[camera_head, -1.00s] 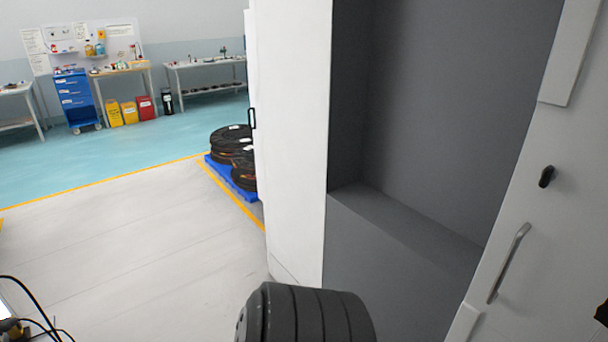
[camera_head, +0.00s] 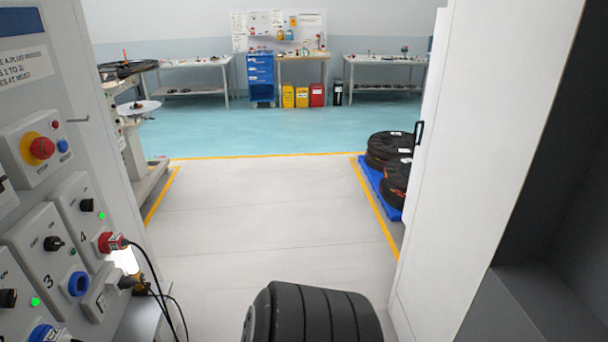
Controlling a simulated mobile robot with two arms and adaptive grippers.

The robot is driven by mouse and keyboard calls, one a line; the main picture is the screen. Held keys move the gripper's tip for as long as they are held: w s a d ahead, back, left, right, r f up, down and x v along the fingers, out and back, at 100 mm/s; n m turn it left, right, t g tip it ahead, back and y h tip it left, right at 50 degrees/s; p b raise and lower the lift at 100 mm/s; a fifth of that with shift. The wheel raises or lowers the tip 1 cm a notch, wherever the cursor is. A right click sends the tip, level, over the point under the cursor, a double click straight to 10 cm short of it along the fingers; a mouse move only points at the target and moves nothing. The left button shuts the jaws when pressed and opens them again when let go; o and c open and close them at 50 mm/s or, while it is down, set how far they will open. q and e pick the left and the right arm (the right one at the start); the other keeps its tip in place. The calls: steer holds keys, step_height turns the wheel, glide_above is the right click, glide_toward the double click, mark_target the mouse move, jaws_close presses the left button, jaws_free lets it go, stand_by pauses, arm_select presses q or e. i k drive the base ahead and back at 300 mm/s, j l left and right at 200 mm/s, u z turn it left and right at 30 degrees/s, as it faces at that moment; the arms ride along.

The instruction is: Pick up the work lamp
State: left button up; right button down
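A bright white glowing patch (camera_head: 125,260) with a small yellow and dark part (camera_head: 139,284) beside it shows at the left, beside the control panel. It may be the work lamp, but plugs and cables partly hide it and I cannot be sure. It seems to rest on a grey ledge (camera_head: 140,318) below the panel. Neither of my grippers is in view.
The panel (camera_head: 70,150) with switches, sockets and a red stop button stands close at left. Black cables (camera_head: 160,285) hang from it. A white cabinet (camera_head: 480,130) stands at right, with reels on a blue pallet (camera_head: 380,187) behind.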

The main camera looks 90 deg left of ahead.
mark_target(127, 252)
steer(key=u, duration=2.55)
